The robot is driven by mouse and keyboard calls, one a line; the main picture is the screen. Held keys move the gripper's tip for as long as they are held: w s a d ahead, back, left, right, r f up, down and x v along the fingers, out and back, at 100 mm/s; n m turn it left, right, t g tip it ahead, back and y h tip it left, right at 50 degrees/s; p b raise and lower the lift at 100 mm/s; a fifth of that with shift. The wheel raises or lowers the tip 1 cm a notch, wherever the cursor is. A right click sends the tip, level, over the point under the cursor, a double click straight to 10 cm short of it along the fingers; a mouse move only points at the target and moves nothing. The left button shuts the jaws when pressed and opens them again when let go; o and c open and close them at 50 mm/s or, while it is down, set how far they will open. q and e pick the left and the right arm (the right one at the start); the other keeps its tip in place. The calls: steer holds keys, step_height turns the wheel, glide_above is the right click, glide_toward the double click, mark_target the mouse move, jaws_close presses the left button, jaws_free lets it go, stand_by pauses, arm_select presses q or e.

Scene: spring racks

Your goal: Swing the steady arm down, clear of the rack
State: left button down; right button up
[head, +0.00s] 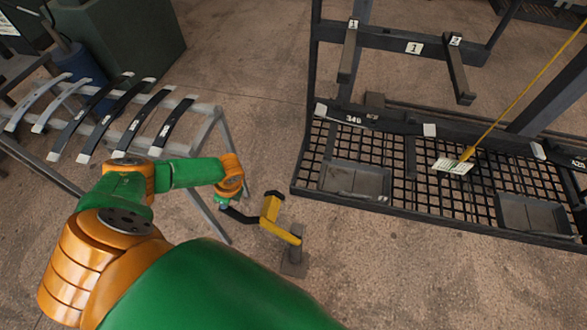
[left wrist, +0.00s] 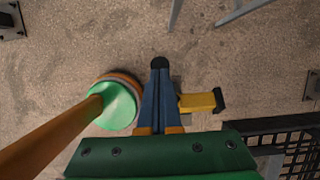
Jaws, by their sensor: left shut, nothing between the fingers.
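The steady arm (head: 269,212) is a bent yellow bar with a black end, on a small grey post and floor plate (head: 293,264) just left of the rack (head: 300,185). In the head view the yellow part stands apart from the rack's left front corner. In the left wrist view my blue-grey fingers (left wrist: 160,85) are shut and empty. The steady arm's yellow piece (left wrist: 198,102) shows right beside them; I cannot tell whether they touch. My right gripper is not in view.
The rack has a mesh deck, grey trays (head: 355,181), numbered uprights and a yellow diagonal line with a tag (head: 453,165). Curved springs (head: 125,120) lie on a stand at left. A dark green bin (head: 120,40) stands behind.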

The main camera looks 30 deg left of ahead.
arm_select(q)
steer(key=shift+s+a, duration=0.15)
steer(key=shift+a, duration=0.4)
steer(key=w+d+p, duration=0.1)
steer(key=d, duration=0.4)
steer(key=shift+w+d, duration=0.35)
steer(key=shift+d, duration=0.05)
